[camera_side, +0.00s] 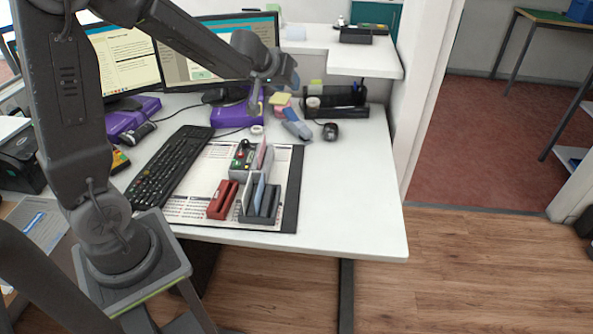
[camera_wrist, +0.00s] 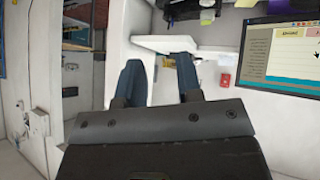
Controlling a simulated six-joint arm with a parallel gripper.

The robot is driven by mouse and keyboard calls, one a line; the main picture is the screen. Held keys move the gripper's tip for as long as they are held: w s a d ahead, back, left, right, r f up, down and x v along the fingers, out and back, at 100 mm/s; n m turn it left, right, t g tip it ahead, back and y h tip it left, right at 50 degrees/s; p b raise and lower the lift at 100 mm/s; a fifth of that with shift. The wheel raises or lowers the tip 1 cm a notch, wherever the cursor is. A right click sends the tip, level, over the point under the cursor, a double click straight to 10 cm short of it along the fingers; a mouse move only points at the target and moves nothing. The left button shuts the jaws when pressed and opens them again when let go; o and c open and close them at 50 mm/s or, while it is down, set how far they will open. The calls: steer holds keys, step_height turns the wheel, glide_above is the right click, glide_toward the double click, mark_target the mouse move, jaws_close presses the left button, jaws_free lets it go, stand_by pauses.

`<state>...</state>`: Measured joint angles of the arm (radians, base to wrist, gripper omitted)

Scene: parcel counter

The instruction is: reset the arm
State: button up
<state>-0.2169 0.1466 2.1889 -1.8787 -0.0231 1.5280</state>
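My gripper (camera_wrist: 159,72) is raised above the back of the desk, in front of the right monitor in the side view (camera_side: 293,77). In the wrist view its two blue-grey fingers stand apart with a clear gap and nothing between them. It touches nothing that I can see. In the side view its fingers are small and partly hidden by the wrist.
The white desk (camera_side: 355,195) bears a keyboard (camera_side: 168,170), a dark grey card holder (camera_side: 262,200), a red holder (camera_side: 222,199), a mouse (camera_side: 330,131) and a black organizer (camera_side: 335,97). A raised white shelf (camera_side: 365,62) stands right of my gripper. The desk's front right is clear.

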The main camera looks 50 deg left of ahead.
steer(key=s+d+r+m+h, duration=0.3)
steer(key=s+d+r, duration=0.2)
steer(key=d, duration=0.4)
steer(key=s+d+r+m+h, duration=0.3)
steer(key=s+d+r, duration=0.2)
steer(key=d, duration=0.4)
steer(key=s+a+f+g+y, duration=0.1)
steer(key=s+f+g+y, duration=0.2)
steer(key=s, duration=1.3)
step_height(320, 180, down, 2)
steer(key=shift+f+m+y, duration=0.15)
steer(key=shift+m+y, duration=0.15)
steer(key=shift+y, duration=0.1)
